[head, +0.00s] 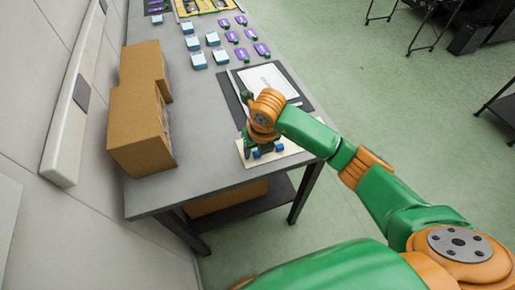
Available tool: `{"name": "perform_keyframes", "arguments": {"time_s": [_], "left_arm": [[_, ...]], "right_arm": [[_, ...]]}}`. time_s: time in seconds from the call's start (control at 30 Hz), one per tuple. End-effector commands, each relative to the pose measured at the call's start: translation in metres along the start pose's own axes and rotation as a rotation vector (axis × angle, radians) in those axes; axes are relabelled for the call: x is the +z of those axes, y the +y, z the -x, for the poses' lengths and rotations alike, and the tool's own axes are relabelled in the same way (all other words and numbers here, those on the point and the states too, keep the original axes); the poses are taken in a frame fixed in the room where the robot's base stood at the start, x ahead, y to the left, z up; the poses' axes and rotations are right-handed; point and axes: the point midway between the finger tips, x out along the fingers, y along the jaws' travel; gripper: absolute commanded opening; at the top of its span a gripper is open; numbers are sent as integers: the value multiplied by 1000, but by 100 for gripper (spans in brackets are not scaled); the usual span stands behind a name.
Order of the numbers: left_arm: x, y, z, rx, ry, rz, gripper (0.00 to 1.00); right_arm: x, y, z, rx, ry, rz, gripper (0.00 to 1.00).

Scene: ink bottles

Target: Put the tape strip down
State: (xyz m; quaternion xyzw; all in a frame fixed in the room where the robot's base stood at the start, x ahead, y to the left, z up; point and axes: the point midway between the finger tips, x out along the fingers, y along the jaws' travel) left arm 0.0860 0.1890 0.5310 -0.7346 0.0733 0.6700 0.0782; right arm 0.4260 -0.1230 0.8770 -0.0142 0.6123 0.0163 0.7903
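My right gripper (266,151) is low over a cream sheet or board (291,147) near the front edge of the grey table (216,171). Its wrist hides most of the fingers, and small blue parts show at its tip. I cannot make out the tape strip; it may be hidden under the gripper or too small to see. I cannot tell whether the fingers are open or shut, or whether they touch the board. My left gripper is not in view.
Two cardboard boxes (141,130) stand along the wall side. A white paper (266,80) lies on a dark mat (232,100) just behind the gripper. Several light-blue boxes (198,60) and purple-labelled items (262,50) stand farther back. Bare tabletop lies between boxes and mat.

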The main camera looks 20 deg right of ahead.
Motion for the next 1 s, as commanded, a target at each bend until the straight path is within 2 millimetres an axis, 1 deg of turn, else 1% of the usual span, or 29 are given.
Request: {"name": "perform_keyframes", "arguments": {"time_s": [0.13,0.2,0.27,0.47,0.5,0.6,0.7,0.83,1.0], "left_arm": [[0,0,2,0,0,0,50],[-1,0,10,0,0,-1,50],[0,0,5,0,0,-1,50],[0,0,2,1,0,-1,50],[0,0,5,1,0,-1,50],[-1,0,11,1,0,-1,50],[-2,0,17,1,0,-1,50],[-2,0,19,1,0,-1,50],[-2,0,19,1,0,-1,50]], "right_arm": [[0,0,2,0,0,0,56],[2,0,10,1,0,-1,56],[3,0,15,2,-3,0,56],[3,0,63,2,-7,0,56],[3,0,75,0,-7,2,56],[4,-1,98,-2,-6,1,56],[3,0,115,-1,-5,1,56],[2,0,125,-1,-1,0,56],[1,0,126,0,0,0,56]]}}
